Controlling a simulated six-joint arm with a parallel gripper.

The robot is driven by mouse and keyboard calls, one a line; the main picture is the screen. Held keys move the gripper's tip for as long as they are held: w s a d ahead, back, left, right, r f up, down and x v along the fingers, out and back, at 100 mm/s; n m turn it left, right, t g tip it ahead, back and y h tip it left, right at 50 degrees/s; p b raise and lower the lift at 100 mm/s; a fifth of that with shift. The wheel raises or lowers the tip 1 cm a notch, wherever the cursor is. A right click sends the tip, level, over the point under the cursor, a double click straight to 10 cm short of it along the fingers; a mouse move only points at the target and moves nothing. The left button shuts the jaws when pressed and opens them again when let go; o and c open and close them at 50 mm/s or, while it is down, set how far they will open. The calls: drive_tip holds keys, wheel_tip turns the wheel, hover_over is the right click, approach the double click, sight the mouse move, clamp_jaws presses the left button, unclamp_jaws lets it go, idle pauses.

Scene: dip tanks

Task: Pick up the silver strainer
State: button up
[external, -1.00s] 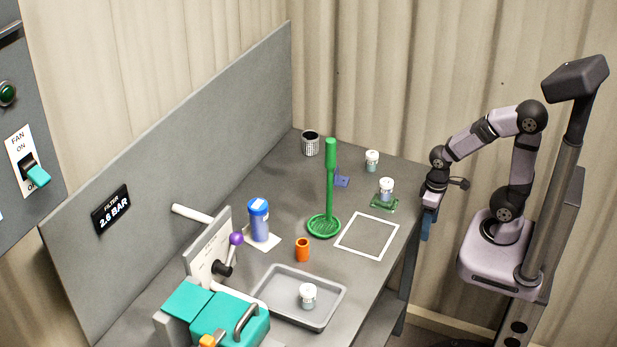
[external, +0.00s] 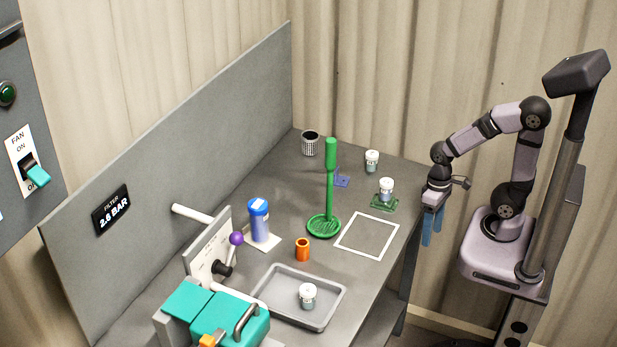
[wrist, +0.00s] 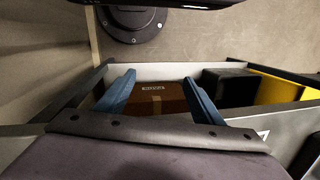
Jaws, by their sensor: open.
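The silver strainer (external: 310,143) appears to be the small perforated silver cup with a dark inside. It stands upright at the far end of the bench, near the grey back panel. My gripper (external: 432,238) hangs beyond the bench's right edge, well away from the strainer, fingers pointing down. It is open and empty. In the wrist view its two blue fingers (wrist: 159,77) are spread apart with nothing between them; the strainer does not show there.
A tall green-handled tool (external: 330,190) stands mid-bench. A white-lidded jar (external: 386,188) sits on a green pad; another jar (external: 372,160) stands behind it. A blue bottle (external: 258,222), orange cup (external: 302,249) and grey tray (external: 335,313) are nearer. The wrist view shows a brown box (wrist: 158,102) below.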

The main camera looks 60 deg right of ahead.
drive_tip(key=w+a+r+m+y+p, duration=0.25)
drive_tip(key=a+r+p, duration=0.2)
drive_tip(key=r, duration=0.25)
drive_tip(key=w+d+r+m+t+p, duration=0.1)
drive_tip(key=w+r+m+t+p, duration=0.4)
drive_tip(key=w+r+m, duration=0.65)
drive_tip(key=m+t+h+b, duration=0.7)
drive_tip(key=m+b, duration=0.3)
drive_tip(key=m, duration=0.6)
approach(315, 142)
drive_tip(key=a+f, duration=0.1)
drive_tip(key=w+a+f, duration=0.1)
drive_tip(key=shift+a+f, duration=0.15)
drive_tip(key=shift+a, duration=0.15)
drive_tip(key=w+d+m, duration=0.1)
drive_tip(key=w+m, duration=0.1)
drive_tip(key=w+d+f+m+t+h+b, duration=0.1)
drive_tip(key=m, duration=0.1)
drive_tip(key=w+d+f+m+h+b, duration=0.1)
drive_tip(key=w+m, duration=0.1)
drive_tip(key=shift+w+d+f+m+t+h, duration=0.2)
drive_tip(key=shift+w+m+t+h, duration=0.1)
drive_tip(key=shift+w+m, duration=0.1)
drive_tip(key=shift+w+d+m, duration=0.25)
drive_tip(key=shift+w+m, duration=0.15)
drive_tip(key=shift+m, duration=0.8)
drive_tip(key=shift+p+x, duration=0.3)
drive_tip(key=shift+x, duration=0.8)
drive_tip(key=shift+d, duration=0.15)
